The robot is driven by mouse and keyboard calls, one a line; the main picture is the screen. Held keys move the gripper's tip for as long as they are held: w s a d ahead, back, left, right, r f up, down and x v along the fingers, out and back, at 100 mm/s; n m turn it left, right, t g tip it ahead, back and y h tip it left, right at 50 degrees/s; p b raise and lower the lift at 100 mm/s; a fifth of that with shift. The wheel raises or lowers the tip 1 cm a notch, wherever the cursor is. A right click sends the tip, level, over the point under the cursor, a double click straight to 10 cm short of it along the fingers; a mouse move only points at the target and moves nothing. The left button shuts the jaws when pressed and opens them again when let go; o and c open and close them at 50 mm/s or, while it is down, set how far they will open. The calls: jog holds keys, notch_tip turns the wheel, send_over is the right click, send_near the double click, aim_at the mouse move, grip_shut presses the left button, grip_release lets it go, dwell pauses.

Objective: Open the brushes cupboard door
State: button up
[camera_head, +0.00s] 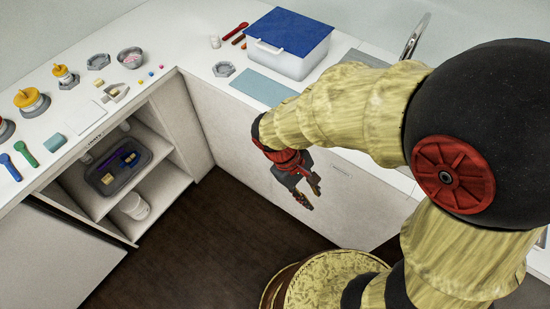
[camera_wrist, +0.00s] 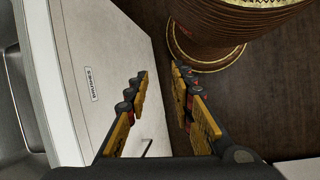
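The brushes cupboard door (camera_head: 355,200) is a pale panel under the right counter, and it looks shut. It also fills the left of the wrist view (camera_wrist: 95,60), where its label (camera_wrist: 92,84) seems to read BRUSHES. A thin dark bar (camera_wrist: 147,147), perhaps the door's handle, shows behind the left finger. My gripper (camera_head: 309,195) hangs in front of the cupboard fronts, pointing down and to the right. Its two fingers are apart with nothing between them in the wrist view (camera_wrist: 160,75). I cannot tell how far the fingers are from the door.
At left, an open cupboard (camera_head: 160,190) holds a grey tray (camera_head: 118,170) and a white tub (camera_head: 134,206). A blue-lidded box (camera_head: 289,42) stands on the counter. My round base is close to the door on the near side. Dark floor (camera_head: 200,250) is clear between the cupboards.

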jog(key=w+f+n+t+h, duration=0.45)
jog(key=f+n, duration=0.25)
jog(key=f, duration=0.2)
jog(key=w+f+n+t+h, duration=0.3)
jog(key=f+n+h, duration=0.2)
jog(key=f+n, duration=0.3)
jog(key=w+a+f+n+t+y, duration=0.3)
jog(key=w+a+n+t, duration=0.1)
jog(key=w+a+t, duration=0.15)
jog(key=w+a+f+n+t+y, duration=0.3)
jog(key=w+a+t, duration=0.2)
jog(key=w+a, duration=0.1)
jog(key=shift+r+b+x, duration=0.15)
jog(key=shift+b+x, duration=0.1)
jog(key=shift+x, duration=1.5)
jog(key=shift+r+b+x, duration=0.15)
jog(key=shift+b+x, duration=0.05)
jog(key=shift+x, duration=1.5)
jog(key=shift+c, duration=0.3)
grip_shut()
